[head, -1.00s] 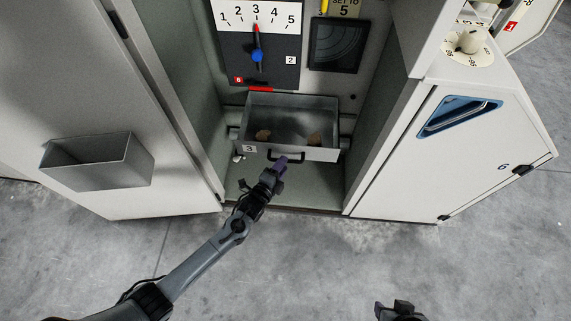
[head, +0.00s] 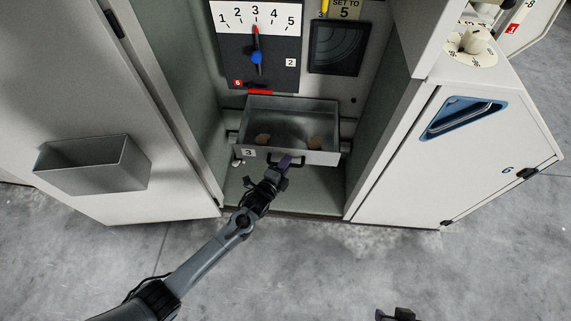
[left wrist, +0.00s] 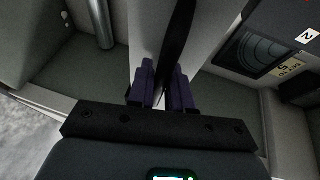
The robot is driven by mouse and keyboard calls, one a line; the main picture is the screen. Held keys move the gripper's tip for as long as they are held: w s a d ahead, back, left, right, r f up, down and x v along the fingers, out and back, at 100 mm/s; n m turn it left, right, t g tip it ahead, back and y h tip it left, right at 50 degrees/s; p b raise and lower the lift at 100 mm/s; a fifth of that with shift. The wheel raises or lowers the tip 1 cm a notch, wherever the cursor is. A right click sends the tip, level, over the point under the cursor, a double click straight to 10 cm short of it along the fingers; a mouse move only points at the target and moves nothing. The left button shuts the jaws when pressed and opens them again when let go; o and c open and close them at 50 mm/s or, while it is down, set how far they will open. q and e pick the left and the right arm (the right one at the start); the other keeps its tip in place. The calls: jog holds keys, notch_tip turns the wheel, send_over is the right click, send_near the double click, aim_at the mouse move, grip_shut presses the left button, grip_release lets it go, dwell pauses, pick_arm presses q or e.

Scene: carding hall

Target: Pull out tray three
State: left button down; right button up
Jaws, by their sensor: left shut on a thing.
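Tray three (head: 318,158) is a grey metal drawer with a "3" label on its front. It sits low in the open cabinet and stands partly out, with two small tan lumps inside. My left gripper (head: 284,163) is shut on the tray's dark handle (head: 299,162). In the left wrist view the handle (left wrist: 178,40) runs between the purple fingers (left wrist: 160,90), in front of the pale tray front. My right gripper (head: 395,314) shows only in part at the bottom edge of the head view, away from the cabinet; its fingers are unclear.
An open door with a grey bin (head: 95,165) stands at left. At right is a closed panel with a blue recessed handle (head: 464,118). A dial plate (head: 256,45) numbered 1 to 5 and a dark square panel (head: 335,47) are above the tray. The floor in front is clear.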

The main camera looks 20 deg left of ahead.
pick_arm(q)
jog(key=shift+s+d+r+p, duration=0.2)
jog(key=shift+s+p, duration=0.15)
jog(key=shift+p, duration=0.15)
jog(key=s+d+p, duration=0.2)
jog(key=s+p, duration=0.4)
jog(key=s, duration=0.4)
jog(key=s+d+p, duration=0.3)
jog(key=s+p, duration=0.2)
jog(key=s, duration=0.5)
jog(key=shift+p, duration=0.4)
jog(key=shift+f, duration=0.1)
jog(key=c, duration=1.1)
grip_release()
